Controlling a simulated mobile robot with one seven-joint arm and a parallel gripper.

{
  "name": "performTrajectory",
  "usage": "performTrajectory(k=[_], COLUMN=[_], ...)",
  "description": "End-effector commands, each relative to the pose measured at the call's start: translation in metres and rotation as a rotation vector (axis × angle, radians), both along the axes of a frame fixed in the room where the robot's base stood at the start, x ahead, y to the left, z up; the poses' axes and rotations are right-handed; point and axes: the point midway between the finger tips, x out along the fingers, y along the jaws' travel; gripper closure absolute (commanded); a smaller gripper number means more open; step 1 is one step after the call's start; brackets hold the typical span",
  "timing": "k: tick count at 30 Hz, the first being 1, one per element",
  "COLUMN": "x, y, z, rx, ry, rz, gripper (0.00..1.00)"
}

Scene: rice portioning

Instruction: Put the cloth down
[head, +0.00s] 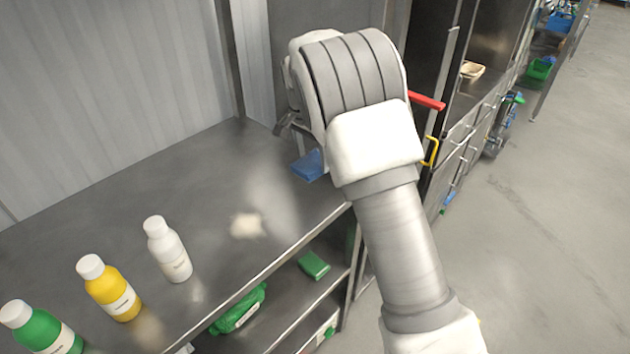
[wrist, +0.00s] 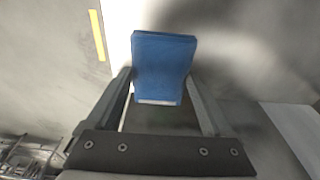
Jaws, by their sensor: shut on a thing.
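The blue cloth (wrist: 163,66) is a folded flat rectangle between the two fingers of my gripper (wrist: 160,88) in the wrist view. The gripper is shut on it. In the head view the blue cloth (head: 308,166) shows low over the right end of the steel counter (head: 110,210), beside my wrist. I cannot tell whether it touches the counter. My arm hides most of the gripper in the head view.
White (head: 167,250), yellow (head: 109,288) and green (head: 40,328) bottles stand at the counter's left front. A pale patch (head: 246,225) lies mid-counter. Green items (head: 314,265) sit on the shelf below. The counter between bottles and cloth is mostly clear.

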Motion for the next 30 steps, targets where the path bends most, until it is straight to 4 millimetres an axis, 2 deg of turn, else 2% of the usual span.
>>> performTrajectory(k=[3,10,16,27,28,30], x=[0.0,0.0,0.0,0.0,0.0,0.0], y=[0.0,0.0,0.0,0.0,0.0,0.0], z=[-0.021,-0.04,-0.067,-0.073,-0.072,-0.072], rx=[0.0,0.001,0.001,0.001,0.001,0.001], ry=[0.002,0.001,0.002,-0.001,-0.001,-0.001], rz=[0.001,0.001,0.001,0.001,0.001,0.001], gripper=[0.76,0.76,0.76,0.76,0.1,0.0])
